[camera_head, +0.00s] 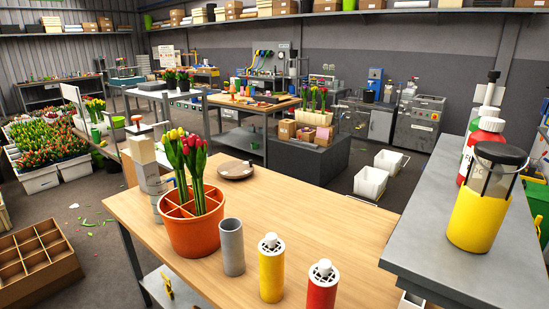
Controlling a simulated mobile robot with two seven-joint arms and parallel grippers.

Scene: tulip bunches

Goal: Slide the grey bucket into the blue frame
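No blue frame can be made out in the head view. The only grey bucket-like thing nearby is a grey open-topped cylinder (232,248), upright on the wooden table (298,206); I cannot tell whether it is the grey bucket. It stands just right of an orange divided pot (192,232) that holds red and yellow tulips (188,158). Neither of my grippers is in view.
A yellow canister (271,268) and a red canister (321,287) stand at the table's front. A round brown disc (236,169) lies further back. A grey counter (470,235) with a yellow lantern-like container (480,208) is at right. The table's right half is mostly clear.

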